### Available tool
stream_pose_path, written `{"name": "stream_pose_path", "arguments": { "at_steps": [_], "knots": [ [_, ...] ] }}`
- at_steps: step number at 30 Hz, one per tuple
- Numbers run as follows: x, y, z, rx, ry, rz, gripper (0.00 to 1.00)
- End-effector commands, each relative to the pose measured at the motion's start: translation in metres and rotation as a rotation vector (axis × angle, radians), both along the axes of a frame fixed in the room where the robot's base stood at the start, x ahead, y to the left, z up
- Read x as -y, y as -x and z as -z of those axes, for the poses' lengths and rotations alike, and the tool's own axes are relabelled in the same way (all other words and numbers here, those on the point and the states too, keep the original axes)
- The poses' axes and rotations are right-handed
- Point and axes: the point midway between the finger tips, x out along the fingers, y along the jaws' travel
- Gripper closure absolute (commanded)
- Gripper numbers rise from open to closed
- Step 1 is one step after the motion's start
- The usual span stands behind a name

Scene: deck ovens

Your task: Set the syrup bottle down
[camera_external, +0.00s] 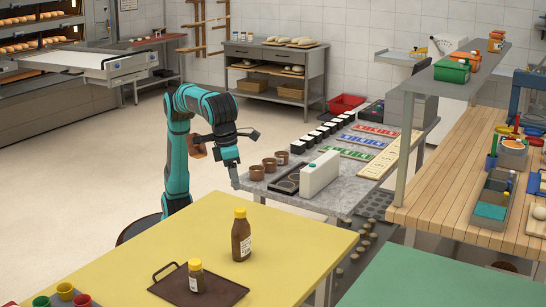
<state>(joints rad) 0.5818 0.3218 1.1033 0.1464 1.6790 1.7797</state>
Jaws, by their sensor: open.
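Two brown bottles with yellow caps and pale labels stand upright at the front. The larger bottle (241,238) stands on the bare yellow table (150,237). The smaller bottle (196,277) stands on a dark brown tray (222,291) with a handle. I cannot tell from the labels which one is the syrup bottle. My gripper (235,182) points down by the near left corner of the grey table, behind and apart from both bottles. It is open and small in this view, with no bottle in it.
The grey table (330,203) holds brown pots (257,173), a white box (321,175), black containers and coloured panels. Small coloured cups (66,291) stand at the yellow table's front left. A green table (430,280) lies to the right. The yellow table's left part is clear.

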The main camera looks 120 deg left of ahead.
Motion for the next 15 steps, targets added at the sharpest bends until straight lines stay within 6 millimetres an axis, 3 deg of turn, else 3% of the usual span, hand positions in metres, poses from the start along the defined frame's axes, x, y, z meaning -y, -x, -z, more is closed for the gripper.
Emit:
{"name": "stream_pose_path", "arguments": {
  "at_steps": [5,15],
  "knots": [
    [-0.031,0.007,-0.015,0.065,0.055,-0.101,0.43],
    [-0.125,0.039,-0.048,0.279,0.28,-0.469,0.43]
  ]
}}
